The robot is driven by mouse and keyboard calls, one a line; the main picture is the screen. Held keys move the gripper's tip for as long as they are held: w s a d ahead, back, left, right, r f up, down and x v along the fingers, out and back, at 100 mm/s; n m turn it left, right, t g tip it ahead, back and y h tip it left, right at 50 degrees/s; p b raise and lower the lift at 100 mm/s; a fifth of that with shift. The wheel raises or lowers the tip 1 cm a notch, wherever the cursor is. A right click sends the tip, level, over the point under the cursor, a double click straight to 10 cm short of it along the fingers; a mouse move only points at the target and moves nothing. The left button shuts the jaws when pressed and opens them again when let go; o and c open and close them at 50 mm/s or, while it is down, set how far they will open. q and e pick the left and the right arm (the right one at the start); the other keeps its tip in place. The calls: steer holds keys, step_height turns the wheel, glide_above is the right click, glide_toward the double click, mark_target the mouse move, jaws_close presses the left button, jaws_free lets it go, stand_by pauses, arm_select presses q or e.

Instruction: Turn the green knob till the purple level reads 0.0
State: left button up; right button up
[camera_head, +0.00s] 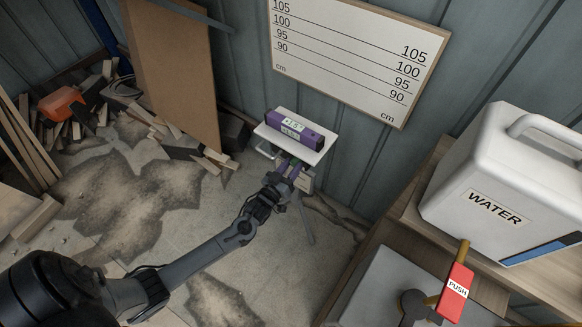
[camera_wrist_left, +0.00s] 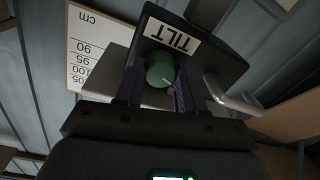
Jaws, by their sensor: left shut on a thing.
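The purple level (camera_head: 294,130) lies on a small white platform (camera_head: 311,155) on a stand near the wall. Its small displays look like about 1.5, but the sign and digits are too small to be sure. In the left wrist view, the round green knob (camera_wrist_left: 160,68) with a pale mark sits below a TILT label (camera_wrist_left: 171,36) on a dark housing. My left gripper (camera_head: 287,169) reaches the front of the stand under the platform. In the wrist view its fingers (camera_wrist_left: 158,88) stand on either side of the knob and are shut on it. My right gripper is not in view.
A white board with a centimetre scale (camera_head: 355,55) hangs behind the level. A white WATER container (camera_head: 500,180) stands on a wooden surface at right, with a red PUSH tag (camera_head: 456,292) near it. Wood scraps (camera_head: 100,85) and a brown panel (camera_head: 172,70) are at left.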

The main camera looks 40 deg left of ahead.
arm_select(q)
steer(key=shift+m, duration=0.3)
steer(key=shift+r+m+p, duration=0.1)
steer(key=shift+m+p, duration=0.5)
steer(key=shift+m, duration=0.3)
steer(key=m+p, duration=0.1)
steer(key=m, duration=0.3)
steer(key=shift+m, duration=0.3)
steer(key=m+p, duration=0.1)
steer(key=m, duration=0.2)
steer(key=shift+m+t+h, duration=0.3)
steer(key=shift+m, duration=0.1)
steer(key=m+p, duration=0.1)
steer(key=m, duration=0.3)
steer(key=shift+m, duration=0.4)
steer(key=o, duration=1)
steer(key=shift+f, duration=0.2)
steer(key=shift+o, duration=0.2)
